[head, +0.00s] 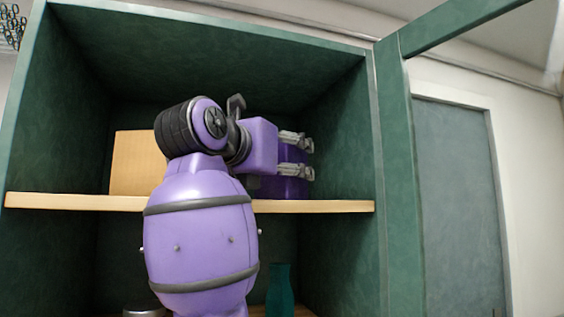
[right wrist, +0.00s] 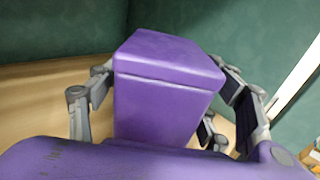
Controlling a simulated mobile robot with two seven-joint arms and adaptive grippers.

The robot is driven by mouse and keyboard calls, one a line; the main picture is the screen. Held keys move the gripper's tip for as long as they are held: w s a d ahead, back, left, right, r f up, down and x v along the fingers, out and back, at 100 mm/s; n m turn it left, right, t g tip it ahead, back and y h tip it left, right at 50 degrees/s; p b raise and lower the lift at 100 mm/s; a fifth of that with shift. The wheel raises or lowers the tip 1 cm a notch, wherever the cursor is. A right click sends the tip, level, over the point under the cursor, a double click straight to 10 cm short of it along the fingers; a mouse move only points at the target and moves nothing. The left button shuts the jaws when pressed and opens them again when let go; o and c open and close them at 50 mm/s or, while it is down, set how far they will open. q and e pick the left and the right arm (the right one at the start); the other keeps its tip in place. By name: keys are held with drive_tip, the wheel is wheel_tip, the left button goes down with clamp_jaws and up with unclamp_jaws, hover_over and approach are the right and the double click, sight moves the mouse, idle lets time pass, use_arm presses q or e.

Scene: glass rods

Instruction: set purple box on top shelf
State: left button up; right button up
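The purple box (head: 292,187) stands on the upper wooden shelf board (head: 330,206) inside the green cabinet, partly hidden behind my right gripper. In the right wrist view the box (right wrist: 165,90) appears upright, with its lid edge showing. My right gripper (head: 297,156) reaches over the shelf at the box. Its fingers (right wrist: 165,100) are spread on either side of the box, with gaps visible beside the lower part; contact near the top is hard to judge. My left gripper is not in view.
A tan box (head: 135,163) stands on the same board to the left, partly behind my arm. A teal bottle (head: 280,290) and a metallic round object (head: 145,312) are below. The cabinet's right side (head: 345,120) and open door (head: 455,25) bound the right.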

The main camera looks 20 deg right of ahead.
drive_tip(key=shift+a+r, duration=0.1)
drive_tip(key=shift+r, duration=0.1)
drive_tip(key=b+v, duration=0.1)
drive_tip(key=v, duration=0.9)
drive_tip(key=shift+s+a+f, duration=0.15)
drive_tip(key=shift+s+a, duration=0.1)
drive_tip(key=shift+a, duration=0.05)
drive_tip(key=shift+s+a, duration=0.2)
drive_tip(key=shift+s, duration=0.1)
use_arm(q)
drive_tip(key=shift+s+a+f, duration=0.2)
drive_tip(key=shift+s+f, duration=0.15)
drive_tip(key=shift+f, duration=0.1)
use_arm(e)
drive_tip(key=shift+s+a, duration=0.1)
drive_tip(key=shift+s, duration=0.1)
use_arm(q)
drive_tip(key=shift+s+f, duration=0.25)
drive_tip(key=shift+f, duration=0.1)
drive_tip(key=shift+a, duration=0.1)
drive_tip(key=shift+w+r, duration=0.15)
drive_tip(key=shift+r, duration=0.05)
